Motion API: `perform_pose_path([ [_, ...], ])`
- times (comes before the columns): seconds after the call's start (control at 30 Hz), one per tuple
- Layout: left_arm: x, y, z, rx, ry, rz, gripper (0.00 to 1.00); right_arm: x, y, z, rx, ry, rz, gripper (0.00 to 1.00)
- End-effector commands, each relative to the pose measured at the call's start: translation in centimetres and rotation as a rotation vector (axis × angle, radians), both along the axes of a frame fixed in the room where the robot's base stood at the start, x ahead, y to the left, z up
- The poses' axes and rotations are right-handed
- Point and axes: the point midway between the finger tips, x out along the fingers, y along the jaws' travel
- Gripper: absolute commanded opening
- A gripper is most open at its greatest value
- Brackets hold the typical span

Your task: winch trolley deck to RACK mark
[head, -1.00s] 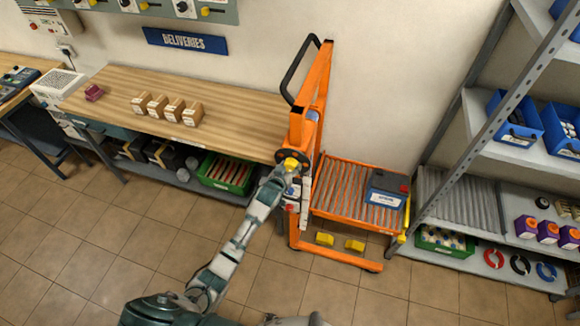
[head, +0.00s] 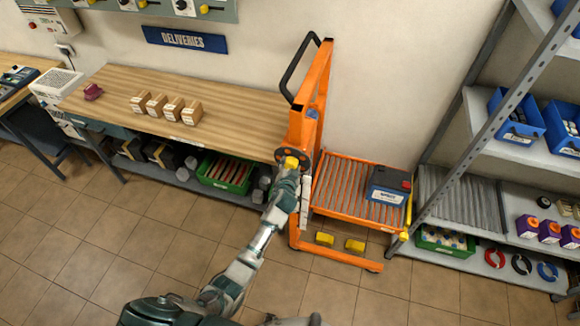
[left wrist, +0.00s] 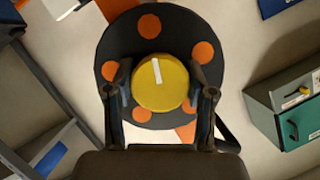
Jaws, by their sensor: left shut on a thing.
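The orange winch trolley (head: 305,128) stands upright against the wall, right of the workbench. Its roller deck (head: 338,186) carries a dark blue-grey battery (head: 388,186) near the right end. My left gripper (head: 289,168) is at the winch wheel on the trolley's mast. In the left wrist view the fingers are shut on a yellow knob (left wrist: 160,82). The knob has a white stripe and sits in front of a black disc (left wrist: 117,42) with orange spots. The RACK mark cannot be made out. My right gripper is not in view.
The grey rack (head: 455,205) stands just right of the deck, with a roller shelf near deck height. Yellow wheel chocks (head: 324,239) lie on the floor by the trolley. The wooden workbench (head: 225,125) holds several small boxes. The front floor is open.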

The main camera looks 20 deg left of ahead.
Motion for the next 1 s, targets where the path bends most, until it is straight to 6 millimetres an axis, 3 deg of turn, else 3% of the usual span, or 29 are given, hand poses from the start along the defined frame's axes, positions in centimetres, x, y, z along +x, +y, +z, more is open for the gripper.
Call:
perform_pose_path([
  [0.03, -0.35, -0.05, -1.03, 0.010, 0.020, 0.001, 0.20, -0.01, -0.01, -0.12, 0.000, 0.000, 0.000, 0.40],
  [0.57, -0.35, 0.00, -0.99, 0.032, 0.020, 0.003, 0.20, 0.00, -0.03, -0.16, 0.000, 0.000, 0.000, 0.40],
  [0.6, -0.34, 0.01, -1.00, 0.031, 0.019, 0.001, 0.62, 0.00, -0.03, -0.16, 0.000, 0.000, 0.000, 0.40],
  [0.67, -0.32, 0.00, -0.96, 0.032, 0.018, 0.002, 0.77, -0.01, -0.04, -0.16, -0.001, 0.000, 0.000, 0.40],
  [1.0, -0.30, 0.00, -0.29, 0.031, 0.006, 0.000, 0.80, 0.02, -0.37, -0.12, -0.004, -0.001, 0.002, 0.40],
])
